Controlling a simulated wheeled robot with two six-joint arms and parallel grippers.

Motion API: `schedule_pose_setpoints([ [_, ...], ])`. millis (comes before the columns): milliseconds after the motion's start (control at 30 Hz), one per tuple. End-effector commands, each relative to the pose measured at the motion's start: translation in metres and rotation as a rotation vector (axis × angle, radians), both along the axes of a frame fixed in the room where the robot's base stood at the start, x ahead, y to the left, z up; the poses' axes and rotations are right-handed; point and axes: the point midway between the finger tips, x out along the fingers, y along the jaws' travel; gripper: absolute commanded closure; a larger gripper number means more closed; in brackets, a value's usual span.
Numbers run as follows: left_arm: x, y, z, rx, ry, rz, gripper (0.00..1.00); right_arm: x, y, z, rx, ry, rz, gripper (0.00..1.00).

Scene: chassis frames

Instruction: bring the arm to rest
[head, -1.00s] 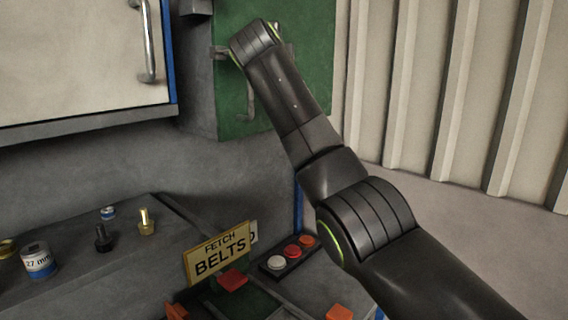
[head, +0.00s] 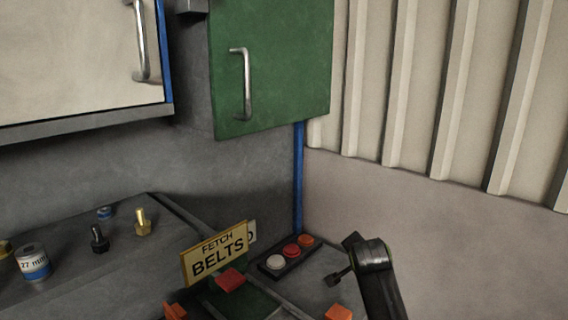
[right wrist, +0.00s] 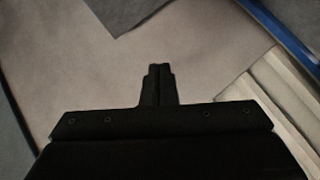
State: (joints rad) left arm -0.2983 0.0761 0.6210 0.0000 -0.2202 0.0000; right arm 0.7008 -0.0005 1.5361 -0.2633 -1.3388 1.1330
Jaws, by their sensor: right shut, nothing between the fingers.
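My right arm comes in at the lower right of the head view. Its gripper (head: 340,276) is low, just right of the button panel, and apart from it. In the right wrist view the same gripper (right wrist: 158,72) has its fingers together, with nothing between them, in front of a plain beige-grey surface. My left gripper is in neither view.
A green cabinet door (head: 288,85) with a metal handle is shut at the top. A white door (head: 70,50) hangs at upper left. A bench holds bolts (head: 143,222), a can (head: 33,264), a "FETCH BELTS" sign (head: 217,256) and a button panel (head: 287,258). Ribbed wall (head: 420,90) stands right.

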Motion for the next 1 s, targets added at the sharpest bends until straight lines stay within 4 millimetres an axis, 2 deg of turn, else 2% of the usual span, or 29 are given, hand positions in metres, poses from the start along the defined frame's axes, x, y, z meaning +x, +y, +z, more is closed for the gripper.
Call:
schedule_pose_setpoints([
  [33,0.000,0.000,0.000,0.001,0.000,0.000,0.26,-0.020,-0.013,-0.026,-0.027,0.041,0.016,1.00],
  [200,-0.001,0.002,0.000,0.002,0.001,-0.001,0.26,-0.087,-0.044,-0.092,-0.128,0.165,0.101,1.00],
  [367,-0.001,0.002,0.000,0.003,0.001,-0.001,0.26,-0.159,-0.069,-0.140,-0.217,0.279,0.197,1.00],
  [500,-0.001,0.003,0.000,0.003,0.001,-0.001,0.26,-0.227,-0.086,-0.170,-0.293,0.377,0.292,1.00],
  [633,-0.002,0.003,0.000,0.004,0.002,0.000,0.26,-0.293,-0.098,-0.189,-0.358,0.465,0.392,1.00],
  [700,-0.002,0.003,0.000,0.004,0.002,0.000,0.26,-0.327,-0.102,-0.194,-0.390,0.509,0.448,1.00],
  [800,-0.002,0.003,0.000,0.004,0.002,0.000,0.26,-0.368,-0.106,-0.197,-0.430,0.560,0.520,1.00],
  [1000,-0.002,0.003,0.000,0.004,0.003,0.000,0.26,-0.427,-0.109,-0.195,-0.481,0.634,0.634,1.00],
])
